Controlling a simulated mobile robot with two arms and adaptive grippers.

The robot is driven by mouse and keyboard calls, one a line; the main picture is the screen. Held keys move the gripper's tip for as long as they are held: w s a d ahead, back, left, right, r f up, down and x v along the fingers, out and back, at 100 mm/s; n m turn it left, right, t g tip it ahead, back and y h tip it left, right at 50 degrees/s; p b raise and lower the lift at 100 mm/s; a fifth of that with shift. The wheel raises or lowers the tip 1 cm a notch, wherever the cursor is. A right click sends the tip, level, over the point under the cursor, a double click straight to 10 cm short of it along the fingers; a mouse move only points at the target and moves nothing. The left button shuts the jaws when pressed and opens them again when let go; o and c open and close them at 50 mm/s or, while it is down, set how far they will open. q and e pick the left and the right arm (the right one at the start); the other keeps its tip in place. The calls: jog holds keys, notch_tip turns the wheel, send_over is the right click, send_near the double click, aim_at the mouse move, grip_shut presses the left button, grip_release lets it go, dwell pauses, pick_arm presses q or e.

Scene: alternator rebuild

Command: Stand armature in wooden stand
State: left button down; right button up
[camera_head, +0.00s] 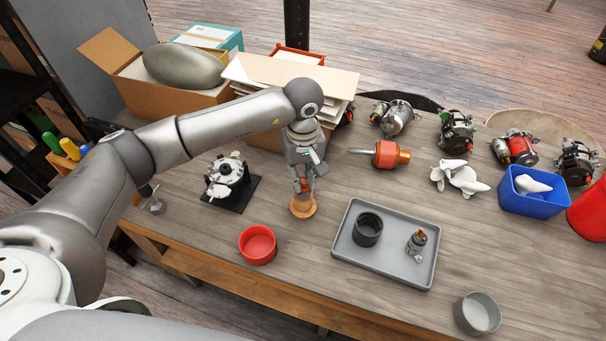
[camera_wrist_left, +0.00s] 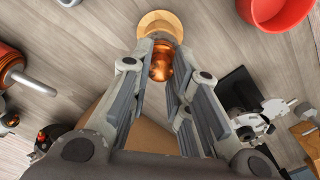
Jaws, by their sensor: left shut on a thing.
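The wooden stand (camera_head: 303,208) is a small round light-brown block on the table, right of the black-based fixture. In the left wrist view the stand (camera_wrist_left: 154,19) shows at the top, beyond the fingers. My left gripper (camera_head: 303,180) points down over it, shut on the copper-coloured armature (camera_wrist_left: 160,64). The armature appears upright between the fingers, its lower end over or in the stand. The contact is partly hidden, so I cannot tell how deep it sits. My right gripper is not in view.
A red bowl (camera_head: 258,245) stands front left of the stand, a grey tray (camera_head: 350,218) with a black ring to its right. A black-based fixture (camera_head: 228,182) is left. An orange rotor (camera_head: 388,154) lies behind right. Boxes (camera_head: 135,80) crowd the back left.

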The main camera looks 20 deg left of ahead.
pick_arm(q)
jog(key=c, duration=1.3)
grip_release()
notch_tip(320, 180, up, 16)
jog(key=shift+r+p, duration=0.1)
jog(key=shift+p, duration=0.55)
